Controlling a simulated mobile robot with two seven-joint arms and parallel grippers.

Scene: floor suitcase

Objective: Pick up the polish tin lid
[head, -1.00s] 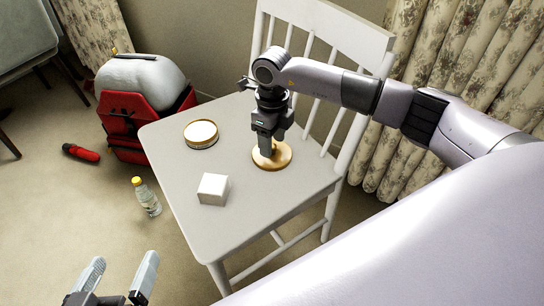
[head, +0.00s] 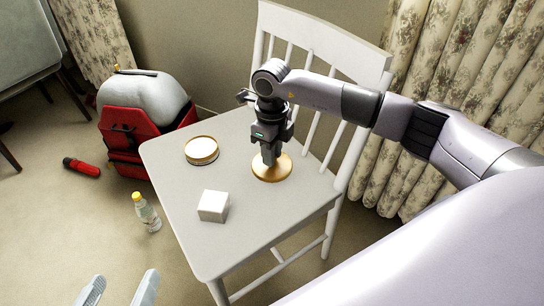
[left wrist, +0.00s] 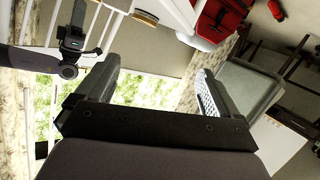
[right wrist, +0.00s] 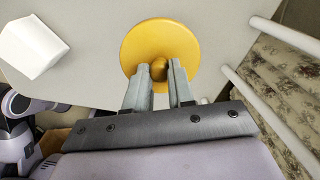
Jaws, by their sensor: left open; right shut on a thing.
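The polish tin lid (head: 272,172) is a round golden disc on the chair seat, near the chair's back. In the right wrist view the lid (right wrist: 160,42) shows a small knob at its centre. My right gripper (head: 269,158) points down over it and is shut on that knob. I cannot tell whether the lid touches the seat. The polish tin (head: 201,151), round with a gold rim and pale top, stands apart to the left on the seat. My left gripper (head: 118,288) is open and empty at the bottom left, away from the chair.
A white block (head: 213,206) sits on the white chair seat (head: 240,245). On the floor are a bottle with a yellow cap (head: 147,212), a red cylinder (head: 82,167) and a red and grey bag (head: 145,100). The chair's slatted back stands close behind my right gripper.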

